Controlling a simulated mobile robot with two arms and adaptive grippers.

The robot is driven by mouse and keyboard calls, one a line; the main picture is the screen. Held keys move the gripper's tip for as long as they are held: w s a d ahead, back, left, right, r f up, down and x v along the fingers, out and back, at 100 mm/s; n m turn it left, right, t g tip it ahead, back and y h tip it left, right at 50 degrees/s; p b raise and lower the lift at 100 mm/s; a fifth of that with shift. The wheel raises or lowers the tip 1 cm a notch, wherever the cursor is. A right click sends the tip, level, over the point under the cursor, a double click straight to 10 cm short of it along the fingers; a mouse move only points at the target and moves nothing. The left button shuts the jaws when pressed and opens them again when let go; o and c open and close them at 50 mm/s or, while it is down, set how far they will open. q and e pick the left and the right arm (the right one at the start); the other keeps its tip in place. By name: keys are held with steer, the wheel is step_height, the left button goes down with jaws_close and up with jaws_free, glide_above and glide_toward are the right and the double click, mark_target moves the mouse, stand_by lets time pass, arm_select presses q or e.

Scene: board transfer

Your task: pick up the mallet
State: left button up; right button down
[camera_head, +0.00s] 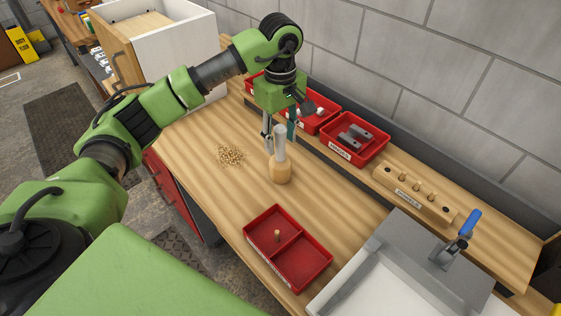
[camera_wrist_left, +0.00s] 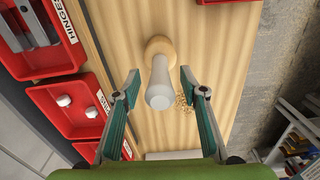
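The mallet (camera_head: 280,168) stands upright on the wooden bench, its round tan wooden head down and its pale grey handle pointing up. My left gripper (camera_head: 280,140) is over the bench beside the mallet's handle, with its fingers pointing down. In the left wrist view the mallet's handle (camera_wrist_left: 159,88) lies between and just beyond the two teal-padded fingertips (camera_wrist_left: 160,74). The fingers are spread wide with a gap on both sides of the handle, so the left gripper is open and empty. My right gripper is not in view.
A red two-compartment tray (camera_head: 318,244) holding a small peg sits in front. A pile of small tan pieces (camera_head: 229,155) lies left of the mallet. Red bins (camera_head: 357,158) line the back, with a wooden peg block (camera_head: 413,192) to their right. A blue-handled clamp (camera_head: 467,226) stands at right.

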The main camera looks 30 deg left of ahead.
mark_target(280, 147)
arm_select(q)
steer(key=shift+f+p, duration=0.6)
steer(key=shift+f, duration=1.3)
jaws_close()
steer(key=shift+r, duration=0.1)
